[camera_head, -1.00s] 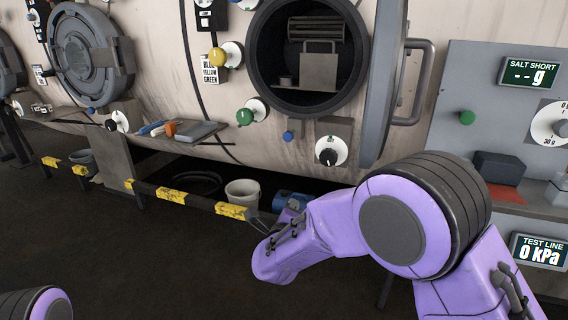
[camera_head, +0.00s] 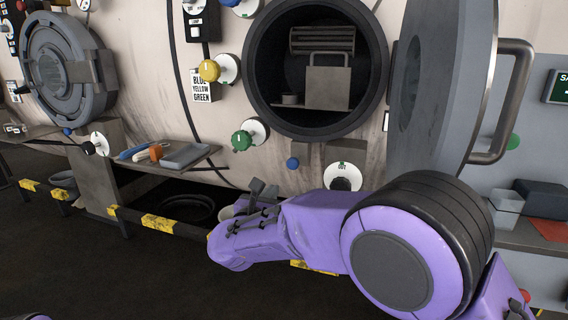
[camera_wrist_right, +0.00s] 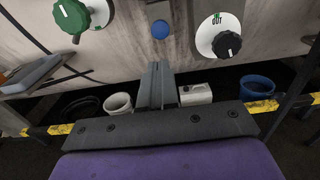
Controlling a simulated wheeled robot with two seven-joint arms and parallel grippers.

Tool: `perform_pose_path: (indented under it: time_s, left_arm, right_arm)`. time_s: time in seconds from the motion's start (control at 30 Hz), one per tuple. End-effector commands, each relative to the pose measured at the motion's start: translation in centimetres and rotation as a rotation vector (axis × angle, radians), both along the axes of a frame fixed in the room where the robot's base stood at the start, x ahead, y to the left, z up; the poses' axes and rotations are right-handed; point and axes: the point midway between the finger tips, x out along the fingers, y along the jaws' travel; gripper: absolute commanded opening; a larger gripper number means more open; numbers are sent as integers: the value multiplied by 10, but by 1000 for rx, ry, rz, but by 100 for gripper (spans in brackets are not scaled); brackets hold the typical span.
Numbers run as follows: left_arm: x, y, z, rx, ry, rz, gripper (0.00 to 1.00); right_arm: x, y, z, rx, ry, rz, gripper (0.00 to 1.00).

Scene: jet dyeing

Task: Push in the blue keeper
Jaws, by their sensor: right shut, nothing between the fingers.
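The blue keeper, a small round blue knob (camera_head: 293,163), sits on the machine's pale wall just below the open round port. It also shows in the right wrist view (camera_wrist_right: 160,29), at the top middle. My right gripper (camera_head: 262,188) is below and left of the keeper in the head view, its arm coming in from the right. In the right wrist view its fingers (camera_wrist_right: 156,68) are together and empty, pointing at the wall below the keeper, with a visible gap to it. My left gripper is out of view.
A black-and-white dial (camera_wrist_right: 228,36) is right of the keeper and a green knob (camera_wrist_right: 82,17) left. The open port door (camera_head: 440,85) stands at the right. A shelf with tools (camera_head: 180,155) juts out at left. Buckets (camera_wrist_right: 117,103) and a yellow-black rail (camera_wrist_right: 60,129) lie below.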

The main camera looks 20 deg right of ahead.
Motion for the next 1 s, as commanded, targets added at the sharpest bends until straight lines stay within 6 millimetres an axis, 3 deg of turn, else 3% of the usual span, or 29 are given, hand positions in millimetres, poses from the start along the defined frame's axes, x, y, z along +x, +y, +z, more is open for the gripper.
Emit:
perform_pose_path:
  time_s: [0.17,0.7,1.0]
  left_arm:
    - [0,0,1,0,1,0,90]
    - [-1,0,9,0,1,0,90]
    - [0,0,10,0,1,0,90]
  right_arm:
    - [9,-9,0,1,1,-5,0]
    - [99,-74,-1,-1,2,-9,0]
    - [115,-83,0,-2,1,-6,0]
